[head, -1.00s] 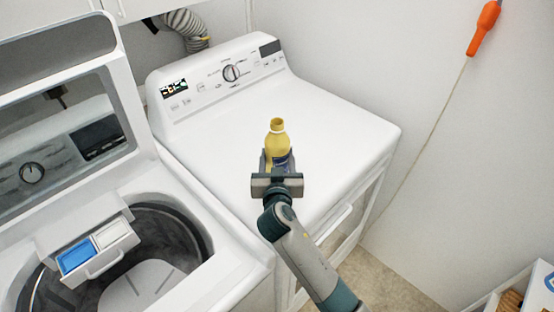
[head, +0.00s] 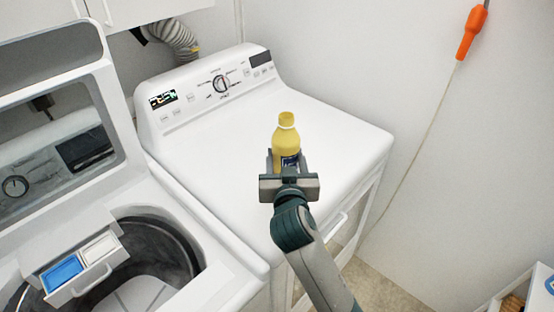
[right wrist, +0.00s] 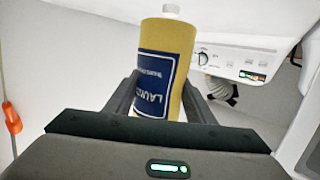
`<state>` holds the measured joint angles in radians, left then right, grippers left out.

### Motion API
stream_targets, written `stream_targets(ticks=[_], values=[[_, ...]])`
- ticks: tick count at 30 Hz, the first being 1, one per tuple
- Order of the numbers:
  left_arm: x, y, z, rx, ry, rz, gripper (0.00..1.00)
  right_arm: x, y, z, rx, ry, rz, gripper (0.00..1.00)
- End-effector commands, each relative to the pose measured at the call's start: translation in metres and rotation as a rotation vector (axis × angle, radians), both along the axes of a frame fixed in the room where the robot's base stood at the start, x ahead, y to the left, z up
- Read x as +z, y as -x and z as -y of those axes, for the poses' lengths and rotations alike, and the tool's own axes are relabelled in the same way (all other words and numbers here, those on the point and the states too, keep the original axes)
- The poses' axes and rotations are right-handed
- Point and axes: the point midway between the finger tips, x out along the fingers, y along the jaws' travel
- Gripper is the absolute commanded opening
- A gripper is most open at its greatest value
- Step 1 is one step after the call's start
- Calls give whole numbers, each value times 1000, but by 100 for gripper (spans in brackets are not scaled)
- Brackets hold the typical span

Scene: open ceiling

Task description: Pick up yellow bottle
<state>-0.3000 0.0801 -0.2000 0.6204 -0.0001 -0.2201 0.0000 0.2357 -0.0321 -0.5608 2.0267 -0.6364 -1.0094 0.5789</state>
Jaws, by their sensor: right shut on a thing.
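The yellow bottle (head: 286,146) has a dark blue label and stands upright over the white dryer top in the head view. My right gripper (head: 287,166) is shut on it, with one finger on each side of its lower part. In the right wrist view the bottle (right wrist: 166,62) shows large between the two fingers (right wrist: 158,97), its blue label facing the camera. I cannot tell whether its base touches the dryer top. My left gripper is not in view.
The white dryer (head: 225,150) has a raised control panel at the back and a clear top. An open washer (head: 215,290) with a pulled-out detergent drawer (head: 84,262) stands to the left. An orange handle (head: 471,33) on a cord hangs by the right wall.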

Motion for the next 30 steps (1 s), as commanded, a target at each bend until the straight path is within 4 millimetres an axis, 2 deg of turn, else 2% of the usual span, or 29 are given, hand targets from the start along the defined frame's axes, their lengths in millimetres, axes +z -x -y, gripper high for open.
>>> stream_targets(ticks=[15,30], values=[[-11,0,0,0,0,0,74,26,28,32,1,-2,4,14],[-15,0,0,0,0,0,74,38,39,46,1,-1,4,14]])
